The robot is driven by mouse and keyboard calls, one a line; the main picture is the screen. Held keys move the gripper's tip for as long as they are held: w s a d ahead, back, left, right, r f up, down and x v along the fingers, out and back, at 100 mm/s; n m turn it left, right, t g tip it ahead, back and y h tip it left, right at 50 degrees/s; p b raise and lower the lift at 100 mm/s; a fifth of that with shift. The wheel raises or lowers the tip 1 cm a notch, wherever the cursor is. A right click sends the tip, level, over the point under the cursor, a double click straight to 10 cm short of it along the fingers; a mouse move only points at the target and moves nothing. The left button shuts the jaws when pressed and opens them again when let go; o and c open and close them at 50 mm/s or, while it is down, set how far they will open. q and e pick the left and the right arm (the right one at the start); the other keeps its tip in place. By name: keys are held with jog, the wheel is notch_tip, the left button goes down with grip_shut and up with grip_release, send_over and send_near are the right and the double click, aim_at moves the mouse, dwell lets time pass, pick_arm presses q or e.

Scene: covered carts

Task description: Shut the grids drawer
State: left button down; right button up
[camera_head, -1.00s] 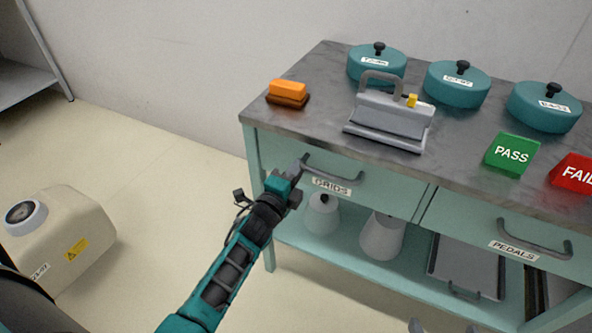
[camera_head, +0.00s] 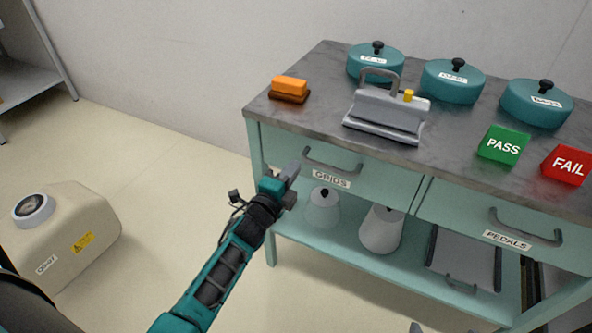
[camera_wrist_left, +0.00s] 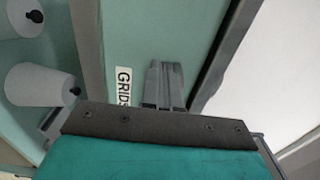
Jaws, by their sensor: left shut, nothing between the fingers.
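The grids drawer (camera_head: 385,180) is the left drawer of the teal cart. Its front looks about level with the drawer beside it; any small gap is hard to judge. Its grey handle (camera_head: 333,163) and GRIDS label (camera_head: 331,179) show in the head view. The label (camera_wrist_left: 123,88) also shows in the wrist view. My left gripper (camera_head: 292,170) is shut and empty, at the left end of the drawer front, just left of the handle. In the wrist view its fingers (camera_wrist_left: 163,84) overlap the drawer front; contact is unclear. Only a grey tip of my right gripper (camera_head: 415,328) shows at the bottom edge.
The pedals drawer (camera_head: 470,219) is on the right. On the cart top are a grey press-like device (camera_head: 388,112), an orange-and-brown block (camera_head: 289,89), teal lidded pots, and PASS (camera_head: 503,145) and FAIL (camera_head: 567,165) blocks. A beige canister (camera_head: 70,235) stands on the floor left.

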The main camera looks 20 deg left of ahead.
pick_arm(q)
jog(key=s+d+r+n+g+p, duration=0.1)
jog(key=s+d+n+g+p, duration=0.2)
jog(key=s+n+p, duration=0.2)
jog(key=s+d+r+n+g+h+p, duration=0.1)
jog(key=s+n+p, duration=0.5)
jog(key=s, duration=1.2)
jog(key=d+r+n+g, duration=0.1)
jog(key=d+n+g, duration=0.1)
jog(key=n+g, duration=0.1)
jog(key=shift+s+d+n+p, duration=0.3)
jog(key=shift+n, duration=0.6)
pick_arm(e)
jog(key=s+d+r+h, duration=0.1)
jog(key=s+d+r, duration=0.1)
jog(key=r, duration=0.5)
jog(key=shift+d+r, duration=0.2)
jog(key=shift+d, duration=0.35)
